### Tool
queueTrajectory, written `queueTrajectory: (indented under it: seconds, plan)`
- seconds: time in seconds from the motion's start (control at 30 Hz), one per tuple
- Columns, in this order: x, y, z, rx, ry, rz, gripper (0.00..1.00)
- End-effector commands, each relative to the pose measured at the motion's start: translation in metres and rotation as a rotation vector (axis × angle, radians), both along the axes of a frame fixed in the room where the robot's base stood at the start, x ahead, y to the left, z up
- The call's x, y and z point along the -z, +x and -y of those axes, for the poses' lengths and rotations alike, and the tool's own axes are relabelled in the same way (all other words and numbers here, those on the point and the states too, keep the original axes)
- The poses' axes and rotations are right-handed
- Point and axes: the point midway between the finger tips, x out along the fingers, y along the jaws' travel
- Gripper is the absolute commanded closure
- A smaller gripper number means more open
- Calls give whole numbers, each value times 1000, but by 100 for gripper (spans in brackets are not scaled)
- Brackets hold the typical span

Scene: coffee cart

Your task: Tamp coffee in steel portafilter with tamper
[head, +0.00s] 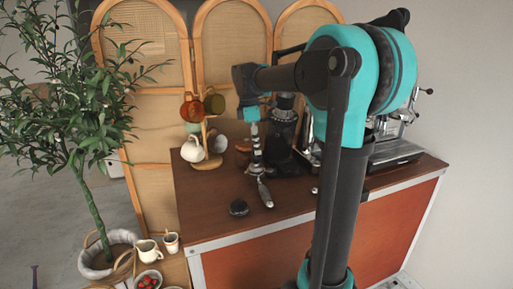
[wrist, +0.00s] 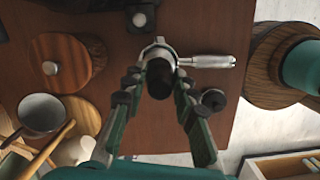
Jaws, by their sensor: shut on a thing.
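My gripper (wrist: 159,82) points down over the counter and is shut on the tamper (wrist: 158,79), whose dark, rounded handle shows between the fingers in the wrist view. The steel portafilter (wrist: 207,61) lies under and beside the gripper, its silver handle reaching to the right there. In the head view the portafilter handle (head: 265,193) points toward the counter's front edge, just below my gripper (head: 257,165). The tamper's base and the coffee in the basket are hidden, so I cannot tell whether they touch.
A small black round object (head: 239,207) sits near the front edge of the brown counter (head: 210,215). A mug stand with cups (head: 192,149) is at the left. A dark grinder (head: 283,140) and the espresso machine (head: 397,150) stand behind and right.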

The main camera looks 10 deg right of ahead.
Motion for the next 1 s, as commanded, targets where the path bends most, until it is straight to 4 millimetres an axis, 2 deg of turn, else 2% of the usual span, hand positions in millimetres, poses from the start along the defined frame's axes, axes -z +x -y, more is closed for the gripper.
queueTrajectory:
  seconds: [0.67,1.0]
  plan:
    - [-17,0,0,0,0,0,100]
    - [-46,0,0,0,0,0,100]
